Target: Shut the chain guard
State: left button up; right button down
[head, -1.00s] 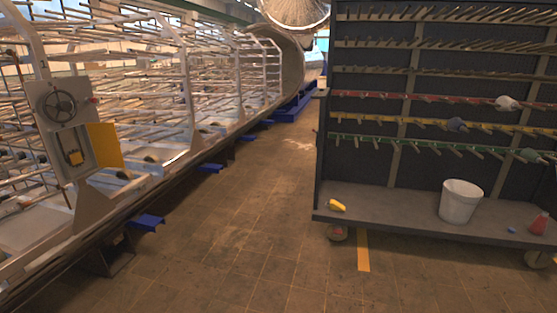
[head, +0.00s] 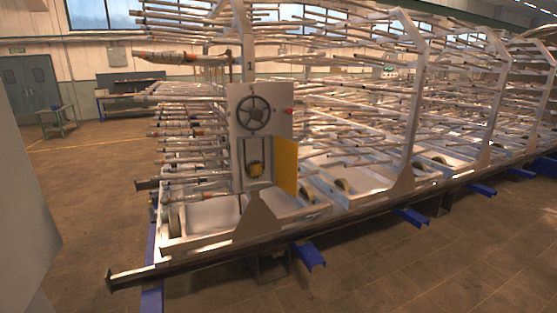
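The chain guard (head: 287,165) is a yellow panel on the grey control box (head: 244,109) at the near end of the long rack. It stands open, swung out to the right of the box's recess. Inside the recess a small yellow and dark part (head: 255,169) shows. A dark handwheel (head: 253,112) and a red knob sit above it on the box. Neither of my grippers shows in the head view.
The white-framed rack (head: 410,110) with many rods runs back to the right on a dark rail with blue feet (head: 309,256). Brown tiled floor is free in front. A workbench (head: 57,120) and grey doors stand at the far left. A grey surface fills the near left edge.

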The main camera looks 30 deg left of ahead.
aim_at(287, 151)
jog(key=i+u, duration=0.45)
jog(key=i+l+u, duration=0.45)
jog(key=i, duration=0.15)
jog(key=i+l+u, duration=1.2)
jog(key=l+u, duration=0.15)
jog(key=l, duration=0.3)
jog(key=i+l+u, duration=0.15)
jog(key=l+u, duration=0.3)
jog(key=l, duration=0.3)
jog(key=k, duration=0.2)
jog(key=l+u, duration=0.2)
jog(key=l, duration=0.2)
